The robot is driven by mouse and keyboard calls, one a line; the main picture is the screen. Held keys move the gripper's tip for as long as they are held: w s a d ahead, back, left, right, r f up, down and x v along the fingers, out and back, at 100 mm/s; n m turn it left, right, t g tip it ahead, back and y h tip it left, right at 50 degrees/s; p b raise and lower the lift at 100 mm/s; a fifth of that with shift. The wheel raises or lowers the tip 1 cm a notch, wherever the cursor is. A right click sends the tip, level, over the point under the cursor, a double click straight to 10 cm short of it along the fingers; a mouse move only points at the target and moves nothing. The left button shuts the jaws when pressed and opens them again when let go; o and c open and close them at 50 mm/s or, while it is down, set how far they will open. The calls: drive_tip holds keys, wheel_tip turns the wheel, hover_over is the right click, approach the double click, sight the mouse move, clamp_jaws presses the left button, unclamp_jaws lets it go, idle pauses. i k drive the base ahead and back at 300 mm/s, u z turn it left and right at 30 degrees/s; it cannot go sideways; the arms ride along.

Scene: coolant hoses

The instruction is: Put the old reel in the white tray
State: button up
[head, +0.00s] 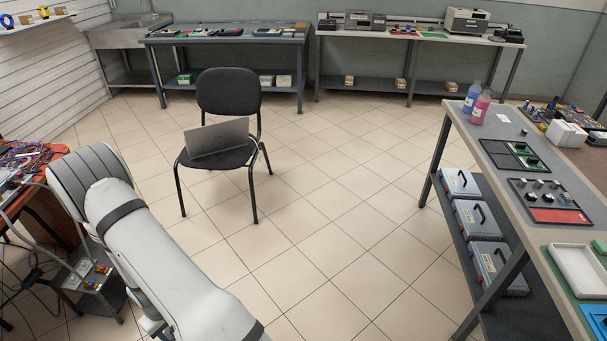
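A white tray (578,268) lies on the right-hand bench, near the lower right corner of the head view. It looks empty, and the picture edge is close to it. I cannot make out which thing is the old reel. Small yellow (43,12) and blue (7,21) ring-like things sit on a wall shelf at the top left, too small to identify. My arm crosses the lower left, but my gripper is outside the view.
The right bench (476,130) holds bottles and boards, with grey cases (478,219) on its lower shelf. A black chair (229,95) bearing a grey panel (218,138) stands on the floor. Benches line the back wall. A cable-covered bench is at left. The middle floor (345,215) is clear.

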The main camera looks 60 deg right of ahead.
sight(582, 271)
drive_tip(key=k, duration=0.65)
drive_tip(key=u, duration=1.4)
drive_tip(key=i, duration=0.1)
drive_tip(key=z, duration=2.9)
